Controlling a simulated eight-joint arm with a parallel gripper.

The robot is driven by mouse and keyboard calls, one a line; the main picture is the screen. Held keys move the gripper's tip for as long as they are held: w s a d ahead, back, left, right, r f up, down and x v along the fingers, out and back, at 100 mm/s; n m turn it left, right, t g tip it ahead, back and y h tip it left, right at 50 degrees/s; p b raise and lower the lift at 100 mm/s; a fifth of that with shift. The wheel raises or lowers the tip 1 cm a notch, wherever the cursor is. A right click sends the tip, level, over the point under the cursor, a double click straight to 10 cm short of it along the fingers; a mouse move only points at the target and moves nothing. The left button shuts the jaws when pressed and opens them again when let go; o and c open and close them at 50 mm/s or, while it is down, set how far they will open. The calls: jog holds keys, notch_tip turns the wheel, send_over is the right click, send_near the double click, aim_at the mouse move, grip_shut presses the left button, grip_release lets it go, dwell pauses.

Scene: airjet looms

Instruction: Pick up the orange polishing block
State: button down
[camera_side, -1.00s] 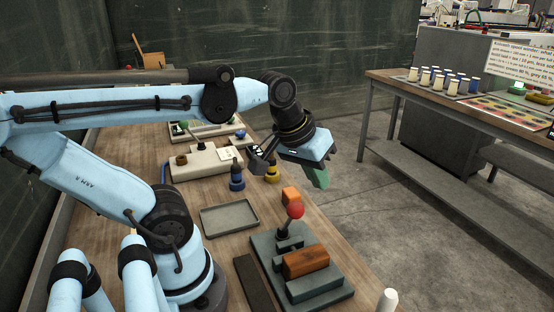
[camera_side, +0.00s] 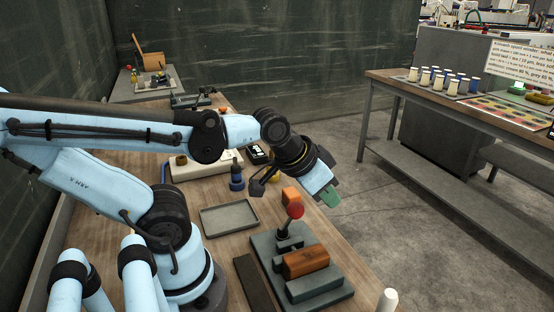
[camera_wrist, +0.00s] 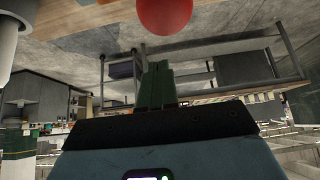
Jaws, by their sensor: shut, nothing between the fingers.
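A small orange block (camera_side: 290,196) lies on the workbench near its right edge, just behind the red-knobbed lever. My gripper (camera_side: 332,197) is to the right of the orange block in the side view, at the bench's right edge, with its green fingertips pointing down and right. The fingers are closed and empty; their green tips also show in the wrist view (camera_wrist: 156,84). A gap shows between the gripper and the orange block in the side view. The orange block is not recognisable in the wrist view.
A grey fixture (camera_side: 330,292) holds a larger brown-orange block (camera_side: 306,262) and a lever with a red knob (camera_side: 295,210); the knob looms at the top of the wrist view (camera_wrist: 165,14). A shallow grey tray (camera_side: 229,217) and blue bottle (camera_side: 237,178) stand left.

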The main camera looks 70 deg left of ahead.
dwell(0.4)
jog(key=shift+c, duration=1.6)
grip_release()
jog(key=g, duration=0.7)
send_over(291, 191)
notch_tip(291, 191, down, 2)
notch_tip(291, 191, down, 6)
jog(key=shift+s+a+f, duration=0.15)
jog(key=shift+f, duration=0.05)
jog(key=shift+d+f, duration=0.15)
jog(key=shift+f, duration=1.15)
jog(key=shift+d+f, duration=0.1)
jog(key=shift+f, duration=1.2)
